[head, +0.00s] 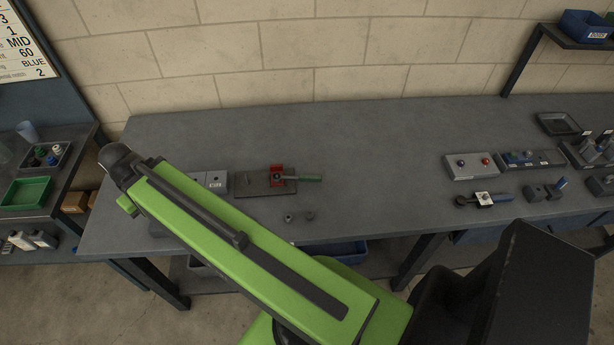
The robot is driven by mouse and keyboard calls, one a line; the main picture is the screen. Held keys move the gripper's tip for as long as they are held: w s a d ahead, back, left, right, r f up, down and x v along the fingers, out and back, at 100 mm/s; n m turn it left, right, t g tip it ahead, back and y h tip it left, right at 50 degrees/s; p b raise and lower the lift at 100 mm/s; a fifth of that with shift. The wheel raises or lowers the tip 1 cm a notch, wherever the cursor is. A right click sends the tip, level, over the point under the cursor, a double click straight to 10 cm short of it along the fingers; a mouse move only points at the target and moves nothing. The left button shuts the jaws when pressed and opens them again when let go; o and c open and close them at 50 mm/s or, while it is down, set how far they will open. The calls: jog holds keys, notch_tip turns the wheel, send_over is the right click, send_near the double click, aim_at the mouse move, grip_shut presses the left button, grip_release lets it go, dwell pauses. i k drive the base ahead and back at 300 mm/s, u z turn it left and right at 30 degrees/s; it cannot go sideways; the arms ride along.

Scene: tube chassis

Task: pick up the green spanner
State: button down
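A tool with a green handle (309,179), which looks like the green spanner, lies on the grey workbench (370,140), left of the middle of the view. Its handle points right. Its left end meets a red block (277,174) on a dark plate (250,188); whether it sits in, on or against the block is too small to tell. My green arm crosses the view from lower right to upper left, passing in front of and left of the plate. My gripper does not show.
Two small dark parts (299,216) lie in front of the plate. Grey blocks (211,181) stand left of it. A blue-handled tool (485,199), a block with knobs (471,166) and trays (557,124) are at the right. The bench's middle is clear. A side table holds a green bin (26,193).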

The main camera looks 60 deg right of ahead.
aim_at(302, 178)
jog(key=z, duration=1.5)
